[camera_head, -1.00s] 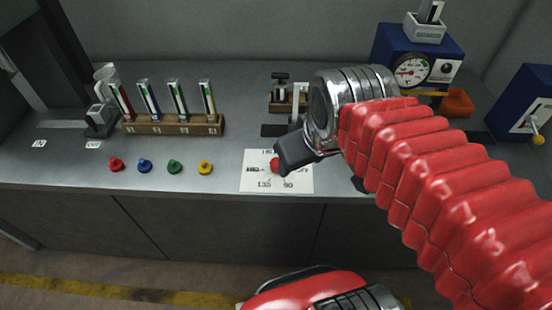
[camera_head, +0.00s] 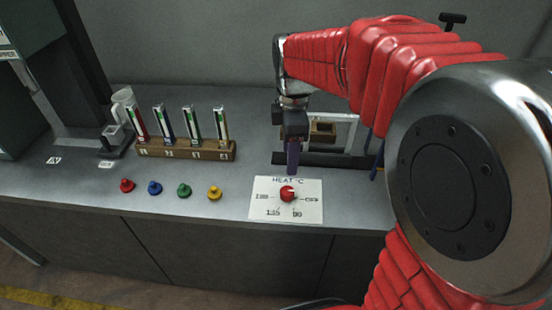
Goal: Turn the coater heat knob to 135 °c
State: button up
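The red heat knob (camera_head: 287,194) sits on a white card (camera_head: 257,211) headed HEAT °C at the counter's front. A 135 label (camera_head: 273,212) is below left of the knob and a 90 label (camera_head: 297,214) below right. A pale mark on the knob appears to face right, but it is too small to read surely. My gripper (camera_head: 292,168) points down just behind the knob, its dark tip above the card's back edge and apart from the knob. I see it edge-on, so the gap between the fingers is hidden. Nothing shows in it.
A wooden rack (camera_head: 190,151) of coloured tubes stands to the left. Red (camera_head: 127,185), blue (camera_head: 154,188), green (camera_head: 184,190) and yellow (camera_head: 214,193) knobs line the front edge. A framed apparatus (camera_head: 335,161) stands behind my gripper. My arm hides the right side.

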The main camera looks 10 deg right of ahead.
aim_at(287, 190)
jog(key=shift+w+f+n, duration=0.4)
jog(key=shift+w+n, duration=0.1)
jog(key=shift+w, duration=0.05)
jog(key=shift+f, duration=0.1)
notch_tip(287, 190, down, 14)
jog(key=shift+r, duration=0.2)
dwell(0.4)
jog(key=c, duration=1)
